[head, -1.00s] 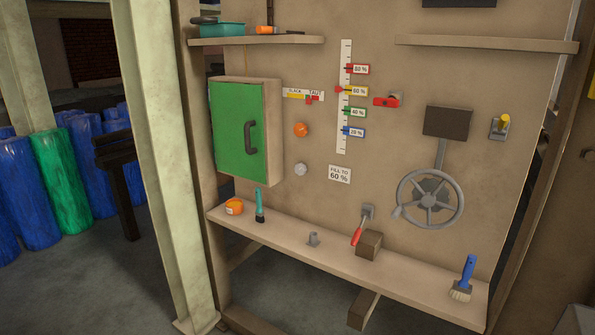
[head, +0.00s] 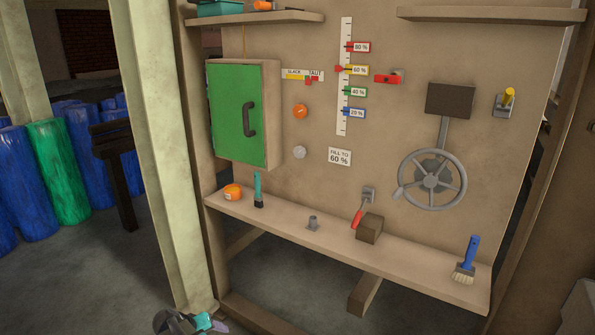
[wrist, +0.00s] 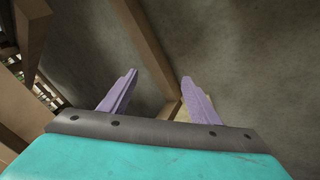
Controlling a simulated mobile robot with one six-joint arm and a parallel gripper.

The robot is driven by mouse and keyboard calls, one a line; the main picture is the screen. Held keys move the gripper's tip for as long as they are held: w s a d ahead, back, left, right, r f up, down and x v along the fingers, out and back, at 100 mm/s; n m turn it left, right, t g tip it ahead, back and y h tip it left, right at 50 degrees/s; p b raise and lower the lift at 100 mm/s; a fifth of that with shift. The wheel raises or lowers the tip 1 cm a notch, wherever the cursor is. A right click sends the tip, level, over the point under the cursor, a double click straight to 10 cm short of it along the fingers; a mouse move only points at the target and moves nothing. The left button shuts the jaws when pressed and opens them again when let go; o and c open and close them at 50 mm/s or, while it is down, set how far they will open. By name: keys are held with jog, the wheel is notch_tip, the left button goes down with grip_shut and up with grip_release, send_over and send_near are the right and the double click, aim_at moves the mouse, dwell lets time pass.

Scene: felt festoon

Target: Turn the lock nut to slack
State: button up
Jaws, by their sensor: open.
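A slack/taut scale (head: 302,75) is on the panel right of the green cabinet, with its red marker at the taut end. I cannot identify the lock nut for certain.
The ledge (head: 420,268) carries an orange tape (head: 232,192), a teal-handled tool (head: 258,190), a brown block (head: 369,228) and a blue brush (head: 467,260). A handwheel (head: 432,180) and red lever (head: 358,217) stick out from the panel. A pale post (head: 165,140) stands at the left.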

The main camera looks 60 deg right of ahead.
jog(key=w+d+r+m+t+h+b, duration=0.1)
jog(key=w+d+r+m+h+b, duration=0.3)
jog(key=d+r, duration=0.85)
jog(key=m+g+h+b, duration=0.2)
jog(key=m+h, duration=0.5)
send_near(298, 152)
jog(key=a, duration=0.5)
jog(key=shift+s+t, duration=0.25)
jog(key=shift+t, duration=0.15)
jog(key=shift+d+f, duration=0.1)
jog(key=shift+d, duration=0.05)
jog(key=shift+d+p, duration=0.35)
jog(key=shift+d, duration=6.4)
